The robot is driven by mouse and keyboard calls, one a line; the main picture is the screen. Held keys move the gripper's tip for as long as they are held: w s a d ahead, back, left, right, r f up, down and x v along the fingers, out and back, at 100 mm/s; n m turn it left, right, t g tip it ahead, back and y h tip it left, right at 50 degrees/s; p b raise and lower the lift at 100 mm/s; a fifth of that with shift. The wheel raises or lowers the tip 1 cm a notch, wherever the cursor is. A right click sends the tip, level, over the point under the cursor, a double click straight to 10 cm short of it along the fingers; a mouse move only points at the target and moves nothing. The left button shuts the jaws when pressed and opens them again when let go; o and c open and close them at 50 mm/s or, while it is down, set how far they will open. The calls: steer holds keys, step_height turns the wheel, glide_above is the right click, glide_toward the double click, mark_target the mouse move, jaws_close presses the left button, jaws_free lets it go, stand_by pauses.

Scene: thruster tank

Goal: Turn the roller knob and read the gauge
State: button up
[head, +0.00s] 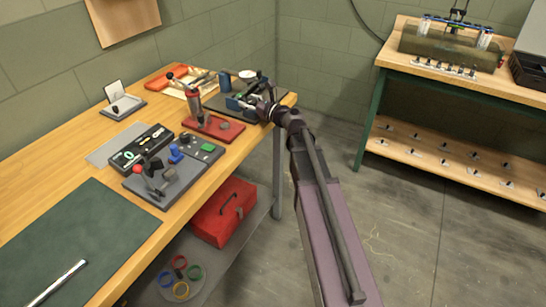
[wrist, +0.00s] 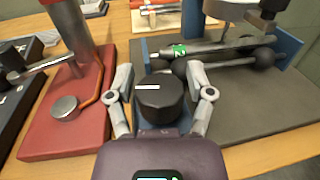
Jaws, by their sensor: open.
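The roller knob (wrist: 160,97) is a black cylinder with a white line on its near face. It sits at the front of a blue-ended fixture on a dark grey mat. My gripper (wrist: 159,76) is open, with one finger on each side of the knob; I cannot tell whether they touch it. In the head view my gripper (head: 263,107) is at the fixture, by the bench's right edge, and hides the knob. A round pale-faced dial (head: 247,74), perhaps the gauge, stands above the fixture; its reading is too small to make out.
A red base (wrist: 65,125) with a post and a round metal disc is close on the left in the wrist view. Grey rods with dark balls (wrist: 225,62) and a green tag lie behind the knob. The bench (head: 150,235) holds other fixtures further left.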

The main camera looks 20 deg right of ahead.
steer(key=shift+a+n+g+y, duration=0.15)
steer(key=shift+n+g+y, duration=2.1)
steer(key=shift+g, duration=0.25)
steer(key=v, duration=1.4)
steer(key=s+a+f+n+g+h+p, duration=0.1)
steer(key=s+a+n+g+p, duration=0.1)
steer(key=a+n, duration=0.1)
steer(key=s+a+f+n+g+h+p, duration=0.1)
steer(key=s+a+n+g+h+p, duration=0.1)
steer(key=s+a+n, duration=0.1)
steer(key=s+a+f+n+g+h+p, duration=0.1)
steer(key=s+a+f+n+g+p, duration=0.1)
steer(key=a+n+p, duration=0.1)
steer(key=shift+s+a+n+h, duration=0.15)
steer(key=shift+a+n+h, duration=0.2)
steer(key=shift+a+n, duration=0.35)
steer(key=shift+s+a+f+n+g+h+p, duration=0.1)
steer(key=shift+s+a+n+g+h+p, duration=0.2)
steer(key=shift+s+a+n+h+p, duration=0.3)
steer(key=s+r+n+g+h+p, duration=0.2)
steer(key=s+n+g+h+p, duration=0.1)
steer(key=s+n+h+p, duration=0.6)
steer(key=shift+s+d+r+n, duration=0.35)
steer(key=shift+s+n, duration=0.75)
steer(key=shift+n, duration=0.85)
